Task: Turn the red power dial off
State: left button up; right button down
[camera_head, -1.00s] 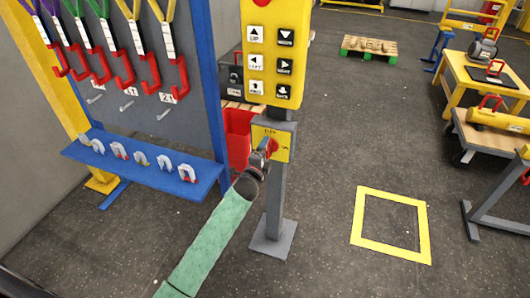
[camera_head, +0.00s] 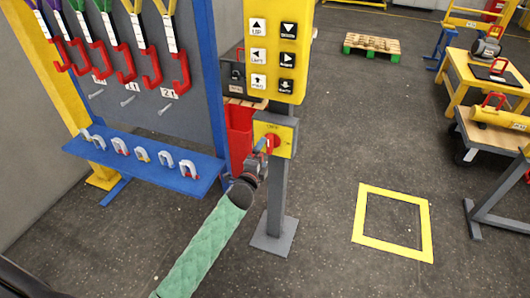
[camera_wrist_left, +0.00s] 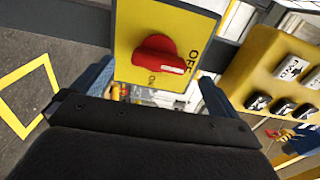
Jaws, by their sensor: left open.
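The red power dial (camera_head: 275,141) is on a yellow plate (camera_head: 286,131) on the front of a grey box on a post. In the left wrist view the dial (camera_wrist_left: 152,55) shows large, its white-marked end pointing right and slightly down, close to the OFF lettering; ON is below it. My left gripper (camera_head: 265,147) is right in front of the plate and partly overlaps the dial in the head view. Its blue fingers (camera_wrist_left: 155,92) are open, one on each side below the dial, with visible gaps to it. My right gripper is not in view.
A yellow button panel (camera_head: 273,102) with several arrow buttons is above the dial box. A blue shelf (camera_head: 140,170) with shackles and a rack of red hooks (camera_head: 181,72) stand at left. A red bin (camera_head: 239,135) is behind the post. The floor at right is clear around a yellow square (camera_head: 358,215).

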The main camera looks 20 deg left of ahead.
pick_arm(q)
jog(key=s, duration=0.2)
jog(key=shift+s, duration=0.35)
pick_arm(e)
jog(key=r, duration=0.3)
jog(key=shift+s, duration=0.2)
pick_arm(q)
jog(key=s+a+f+n+g+y, duration=0.25)
jog(key=f+n+g, duration=0.2)
jog(key=n, duration=0.35)
jog(key=s+d+f+n+g+h, duration=0.1)
jog(key=s+d+f+n+g, duration=0.1)
jog(key=s, duration=1.1)
jog(key=s+d+f+n+g+h, duration=0.1)
jog(key=s+d+f+n+g, duration=0.2)
jog(key=s+d+f+g, duration=0.2)
jog(key=s+d+f+n+g+h, duration=0.1)
jog(key=s+d+f+n+g, duration=0.2)
jog(key=s+f, duration=0.5)
jog(key=s+d+g, duration=0.1)
jog(key=s+g, duration=0.1)
jog(key=s, duration=1)
jog(key=shift+s, duration=0.35)
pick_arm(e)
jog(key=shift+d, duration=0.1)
pick_arm(q)
jog(key=shift+f, duration=0.1)
